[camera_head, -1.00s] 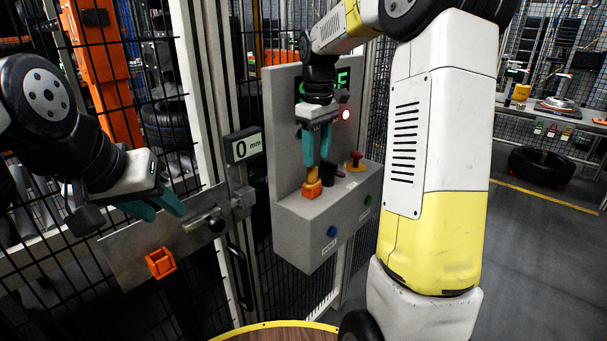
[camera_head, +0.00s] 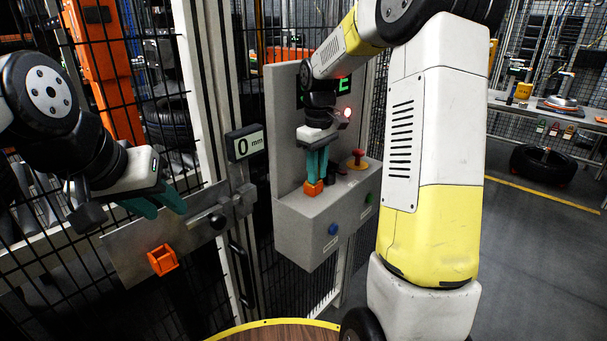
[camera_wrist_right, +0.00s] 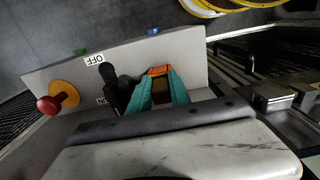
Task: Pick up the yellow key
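My right gripper (camera_head: 316,176) points down at the grey control box, with its teal fingers around the yellow key at the orange key socket (camera_head: 313,189). In the head view the fingers mostly hide the key. In the right wrist view the dull yellow key (camera_wrist_right: 160,92) shows between the two fingers, in front of the orange socket (camera_wrist_right: 158,70). I cannot tell whether the fingers press on it.
The control box (camera_head: 300,226) carries a red knob (camera_head: 357,158), a blue button (camera_head: 333,230) and a green button (camera_head: 368,199). A black switch (camera_wrist_right: 118,92) stands close beside my right fingers. An orange bracket (camera_head: 162,260) sits on the metal plate (camera_head: 130,250). Mesh fencing stands behind.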

